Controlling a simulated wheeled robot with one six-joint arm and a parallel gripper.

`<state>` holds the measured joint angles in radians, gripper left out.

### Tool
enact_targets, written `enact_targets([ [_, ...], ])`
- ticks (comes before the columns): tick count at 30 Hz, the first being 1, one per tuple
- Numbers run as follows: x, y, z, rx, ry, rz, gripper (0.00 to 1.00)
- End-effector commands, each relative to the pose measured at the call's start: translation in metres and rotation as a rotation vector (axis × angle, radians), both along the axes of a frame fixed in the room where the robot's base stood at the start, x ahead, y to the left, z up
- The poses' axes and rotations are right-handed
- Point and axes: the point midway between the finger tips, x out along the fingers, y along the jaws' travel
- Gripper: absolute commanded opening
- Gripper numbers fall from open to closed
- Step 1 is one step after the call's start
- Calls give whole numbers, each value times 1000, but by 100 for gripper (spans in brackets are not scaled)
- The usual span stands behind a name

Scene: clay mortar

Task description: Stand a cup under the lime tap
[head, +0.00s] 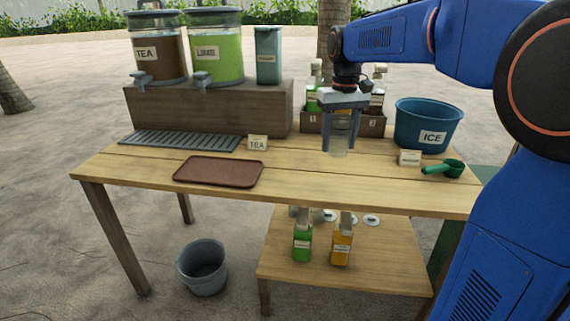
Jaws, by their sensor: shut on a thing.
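My gripper (342,117) points down above the right half of the table and is shut on a clear cup (339,138). The cup looks upright; I cannot tell whether its base touches the table. The lime dispenser (229,58), full of green drink, stands on a wooden riser at the back left. Its grey tap (203,80) faces the front, above a dark slatted drip tray (180,140) on the table. The cup is well to the right of this tap. A tea dispenser (158,52) with brown drink stands left of the lime one.
A bottle crate (371,124) stands behind the gripper. A blue ICE bucket (428,123) and green scoop (444,169) are at right. The riser (215,107) bounds the back.

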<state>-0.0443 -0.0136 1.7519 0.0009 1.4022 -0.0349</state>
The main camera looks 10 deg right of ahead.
Motion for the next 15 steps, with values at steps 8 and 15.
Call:
enact_targets([
  [8,0,0,-45,0,3,0,31],
  [15,0,0,-61,0,1,0,31],
])
